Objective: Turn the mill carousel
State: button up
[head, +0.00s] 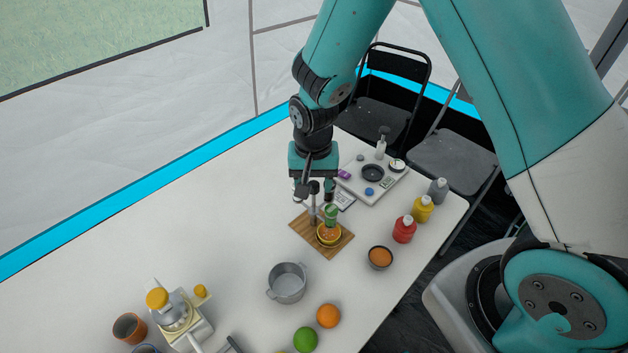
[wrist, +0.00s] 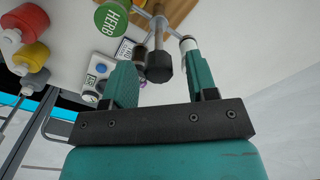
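The mill carousel (head: 313,214) stands on a wooden board (head: 340,245) on the white table in the head view. A green mill (head: 331,213) hangs from it above a yellow bowl (head: 320,241) with orange contents. In the wrist view a green cap (wrist: 113,18) reads HERB, and a black-ended handle (wrist: 158,68) reaches in between my fingers. My gripper (wrist: 157,57) is open, with its two teal fingers apart on either side of that handle. In the head view my gripper (head: 316,186) is over the carousel; its fingertips are partly hidden. I cannot tell whether they touch the handle.
A white tray (head: 352,181) with a dark dish lies behind the carousel. Red (head: 404,230), yellow (head: 422,210) and grey (head: 438,190) bottles and an orange-filled bowl (head: 380,258) stand right. A grey pot (head: 288,283) is in front. Table to the left is clear.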

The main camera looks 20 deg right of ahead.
notch_tip(320, 180, up, 17)
jog(key=b, duration=0.1)
jog(key=shift+r, duration=0.2)
dwell(0.3)
jog(key=s+a+r+n+y, duration=0.2)
jog(key=s+n, duration=0.3)
jog(key=s, duration=0.5)
jog(key=s+a+r+n+y, duration=0.1)
jog(key=s+r+n+y, duration=0.1)
jog(key=s+n, duration=0.4)
jog(key=s, duration=0.5)
jog(key=shift+a+r+n, duration=0.3)
jog(key=shift+a+r, duration=0.05)
dwell(0.4)
